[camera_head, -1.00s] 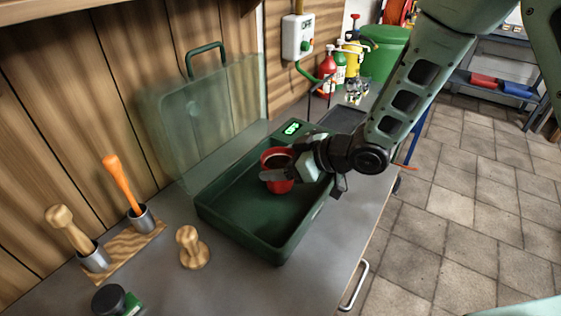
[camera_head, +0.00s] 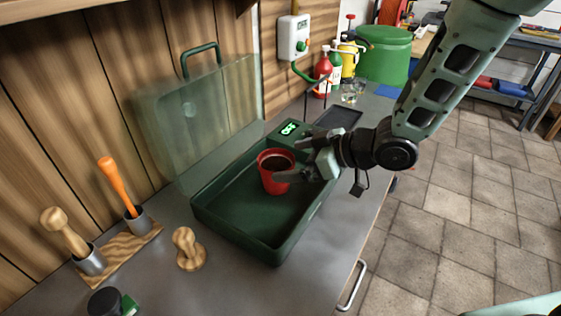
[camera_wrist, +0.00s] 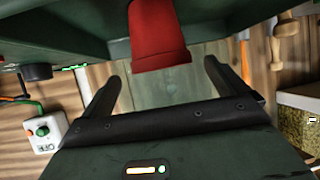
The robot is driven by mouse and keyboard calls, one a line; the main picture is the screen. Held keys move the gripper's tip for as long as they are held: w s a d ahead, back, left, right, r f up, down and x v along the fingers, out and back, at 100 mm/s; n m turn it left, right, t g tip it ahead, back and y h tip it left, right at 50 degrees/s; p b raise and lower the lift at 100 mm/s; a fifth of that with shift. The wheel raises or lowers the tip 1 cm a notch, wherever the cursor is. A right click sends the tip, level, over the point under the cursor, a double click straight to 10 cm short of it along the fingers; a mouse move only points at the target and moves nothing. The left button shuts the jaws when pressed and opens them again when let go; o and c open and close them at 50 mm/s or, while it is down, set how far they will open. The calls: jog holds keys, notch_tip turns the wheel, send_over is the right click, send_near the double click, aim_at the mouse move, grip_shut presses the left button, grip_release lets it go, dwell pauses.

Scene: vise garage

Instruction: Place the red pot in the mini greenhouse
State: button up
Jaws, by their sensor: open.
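The red pot (camera_head: 275,172), filled with dark soil, stands upright inside the dark green tray of the mini greenhouse (camera_head: 238,243), near its far end. The greenhouse's clear lid (camera_head: 200,115) with a green handle is swung open against the wooden wall. My gripper (camera_head: 282,178) is open at the right side of the pot, over the tray. In the wrist view the red pot (camera_wrist: 158,38) shows beyond the open fingers (camera_wrist: 163,88), with a gap between them and it. In the head view, I cannot tell whether a fingertip touches the pot.
Bottles (camera_head: 330,70) and a green bucket (camera_head: 383,55) stand at the back. Tiled floor lies right of the bench.

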jog(key=s+d+r+h, duration=0.2)
jog(key=d, duration=0.1)
jog(key=s+d+r+m+h, duration=0.1)
jog(key=s+d, duration=0.1)
jog(key=shift+r+h, duration=0.2)
jog(key=shift+h, duration=0.2)
jog(key=s+r+m+g+h, duration=0.1)
jog(key=s+g+h, duration=0.2)
jog(key=s, duration=0.7)
jog(key=s+d+r+m+g+h, duration=0.1)
jog(key=s+m+g+h, duration=0.1)
jog(key=s, duration=0.9)
jog(key=shift+s+r+g+h, duration=0.3)
jog(key=shift+g+h, duration=0.3)
